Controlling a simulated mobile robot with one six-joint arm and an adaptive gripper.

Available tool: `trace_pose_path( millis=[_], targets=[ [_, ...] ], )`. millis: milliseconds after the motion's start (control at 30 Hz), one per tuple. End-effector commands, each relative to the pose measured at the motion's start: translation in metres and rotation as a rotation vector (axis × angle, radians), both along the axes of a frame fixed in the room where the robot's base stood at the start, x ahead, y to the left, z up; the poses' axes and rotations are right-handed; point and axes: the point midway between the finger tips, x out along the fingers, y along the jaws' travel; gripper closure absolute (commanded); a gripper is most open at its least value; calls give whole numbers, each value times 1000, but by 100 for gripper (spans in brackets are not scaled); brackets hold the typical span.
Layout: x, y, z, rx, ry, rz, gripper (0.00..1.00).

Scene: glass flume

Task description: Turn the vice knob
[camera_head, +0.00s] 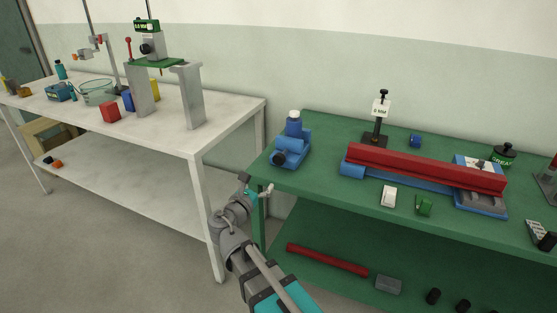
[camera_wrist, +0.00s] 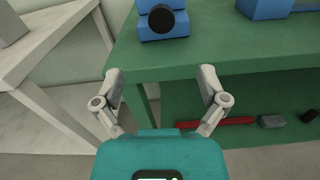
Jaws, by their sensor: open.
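A small blue vice (camera_head: 291,146) with a white top piece stands at the left end of the green table (camera_head: 335,127). Its round black knob (camera_head: 279,158) faces the front of the table. In the wrist view the knob (camera_wrist: 161,20) shows at the top middle, on the front of the blue vice (camera_wrist: 178,31). My gripper (camera_wrist: 160,75) is open, its two fingers spread apart with nothing between them. It is in front of the table's left front corner and apart from the knob. In the head view my gripper (camera_head: 257,187) shows small, near that corner, its fingertips partly unclear.
A white table (camera_head: 215,130) stands left across a gap. The lower shelf holds a red bar (camera_head: 326,259).

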Motion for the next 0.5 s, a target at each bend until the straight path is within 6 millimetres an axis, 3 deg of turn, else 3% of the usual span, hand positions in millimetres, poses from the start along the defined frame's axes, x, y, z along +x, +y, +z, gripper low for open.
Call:
trace_pose_path(
  millis=[267,500],
  targets=[
    [8,-4,0,1,0,-4,8],
    [29,-12,0,2,-1,-6,8]
  ],
)
